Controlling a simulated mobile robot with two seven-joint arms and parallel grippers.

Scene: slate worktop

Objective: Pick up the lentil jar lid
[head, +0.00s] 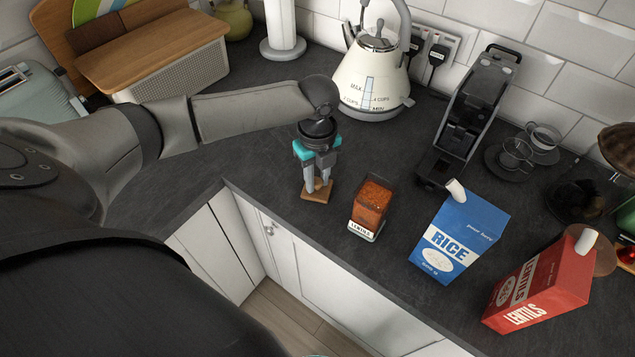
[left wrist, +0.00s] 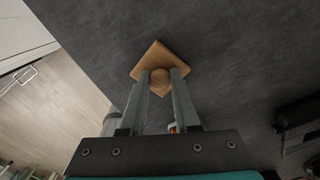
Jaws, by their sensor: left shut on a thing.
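The lentil jar lid (head: 316,194) is a square wooden plate with a round knob, left of the jar in the head view. My left gripper (head: 318,182) points down and is shut on its knob. In the left wrist view, the lid (left wrist: 150,72) sits between the tips of both fingers (left wrist: 160,78). I cannot tell if the lid touches the worktop. The lentil jar (head: 371,202) is a clear square jar of orange lentils with a "LENTILS" label, standing open and upright. My right gripper is out of view.
A blue rice box (head: 458,238) and a red lentils box (head: 540,283) stand right of the jar. A cream kettle (head: 372,75) and a black coffee machine (head: 470,115) stand behind. The worktop (head: 250,165) is clear left of the lid; its front edge is close.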

